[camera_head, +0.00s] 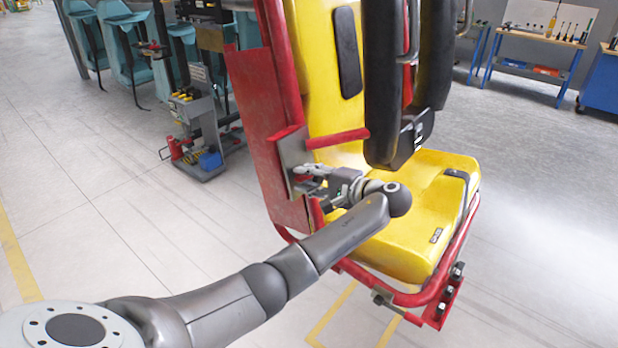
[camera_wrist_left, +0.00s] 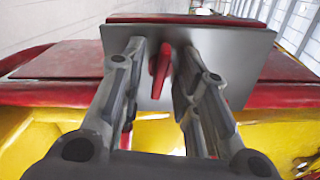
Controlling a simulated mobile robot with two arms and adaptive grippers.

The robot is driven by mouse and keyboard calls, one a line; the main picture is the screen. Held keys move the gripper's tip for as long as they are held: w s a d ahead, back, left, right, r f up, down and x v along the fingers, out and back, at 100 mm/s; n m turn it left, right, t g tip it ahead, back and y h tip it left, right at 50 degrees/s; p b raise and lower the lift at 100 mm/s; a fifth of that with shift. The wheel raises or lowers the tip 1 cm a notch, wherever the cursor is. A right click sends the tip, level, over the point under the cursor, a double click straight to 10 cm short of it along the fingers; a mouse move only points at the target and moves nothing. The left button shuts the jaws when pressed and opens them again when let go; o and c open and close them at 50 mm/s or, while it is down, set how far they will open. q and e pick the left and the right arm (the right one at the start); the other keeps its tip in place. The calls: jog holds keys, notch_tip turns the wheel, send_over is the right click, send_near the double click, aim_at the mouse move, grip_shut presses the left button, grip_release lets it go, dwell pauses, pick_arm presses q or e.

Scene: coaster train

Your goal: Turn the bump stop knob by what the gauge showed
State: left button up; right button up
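The red bump stop knob (camera_wrist_left: 160,70) is a narrow upright handle on a grey metal plate (camera_wrist_left: 235,62) in the left wrist view. The plate (camera_head: 292,152) is fixed to the red side of the yellow coaster seat in the head view. My left gripper (camera_head: 306,178) is at the plate. In the wrist view its two fingers (camera_wrist_left: 163,50) stand on either side of the knob, with a visible gap on each side, so it is open. No gauge can be made out. My right gripper is not in view.
The yellow seat (camera_head: 405,240) with its red frame and black restraints stands close on the right. A tool cart (camera_head: 196,120) stands behind at the left. Teal seats (camera_head: 130,50) and a workbench (camera_head: 530,45) are at the back. The floor at the left is clear.

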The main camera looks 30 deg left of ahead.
pick_arm(q)
grip_shut()
